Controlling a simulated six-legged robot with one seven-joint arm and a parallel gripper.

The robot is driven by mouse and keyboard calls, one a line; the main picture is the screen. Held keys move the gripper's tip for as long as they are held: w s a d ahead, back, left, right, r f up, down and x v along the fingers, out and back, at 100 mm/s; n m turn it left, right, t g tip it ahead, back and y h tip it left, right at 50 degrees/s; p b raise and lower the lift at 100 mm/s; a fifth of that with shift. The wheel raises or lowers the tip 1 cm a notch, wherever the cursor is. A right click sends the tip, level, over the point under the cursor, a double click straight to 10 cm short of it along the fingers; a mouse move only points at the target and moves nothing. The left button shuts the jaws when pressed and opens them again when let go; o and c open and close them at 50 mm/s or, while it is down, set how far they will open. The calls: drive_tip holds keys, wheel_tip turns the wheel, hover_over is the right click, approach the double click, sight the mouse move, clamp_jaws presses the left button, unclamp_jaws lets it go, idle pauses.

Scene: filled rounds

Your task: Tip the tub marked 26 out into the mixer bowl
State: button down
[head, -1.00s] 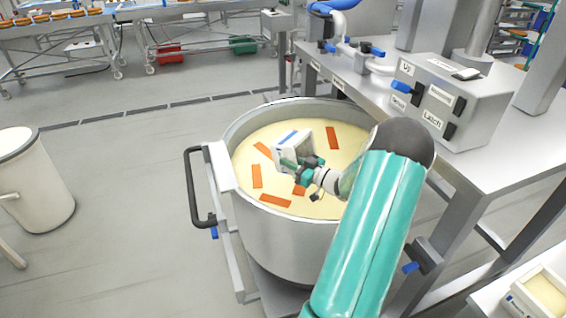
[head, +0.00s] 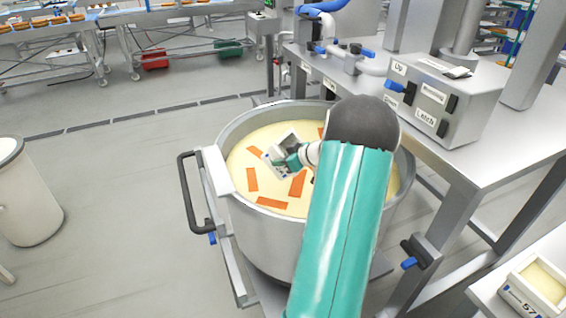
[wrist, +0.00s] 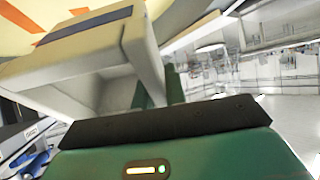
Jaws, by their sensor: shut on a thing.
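My gripper (head: 288,162) is shut on a small pale tub (head: 290,139) over the mixer bowl (head: 262,235). The tub is tilted well over, and part of its grey inner side shows in the head view. In the wrist view the tub (wrist: 149,47) fills the upper left, with a dark band along one face; its inside looks bare where it shows. I cannot read any number on it. The bowl is a large steel vessel holding a cream-coloured mass with several orange strips (head: 252,180) on top.
A steel bench with a labelled control box (head: 455,95) stands right of the bowl. A tub marked 57 (head: 524,303) sits on a surface at the lower right. A pale bin (head: 30,205) stands at the left. Floor between bin and bowl is clear.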

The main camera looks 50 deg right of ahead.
sight(280, 152)
drive_tip(key=g, duration=0.1)
drive_tip(key=r+g, duration=0.1)
drive_tip(key=g, duration=0.2)
drive_tip(key=shift+w+r, duration=0.35)
drive_tip(key=shift+r, duration=0.05)
drive_tip(key=r+g, duration=0.1)
drive_tip(key=g, duration=0.2)
drive_tip(key=shift+s+r+h, duration=0.2)
drive_tip(key=shift+r+h, duration=0.1)
drive_tip(key=shift+r, duration=0.1)
drive_tip(key=shift+s+r+g, duration=0.15)
drive_tip(key=shift+r+g, duration=0.05)
drive_tip(key=shift+g, duration=0.4)
drive_tip(key=shift+r, duration=3.5)
drive_tip(key=shift+a, duration=0.1)
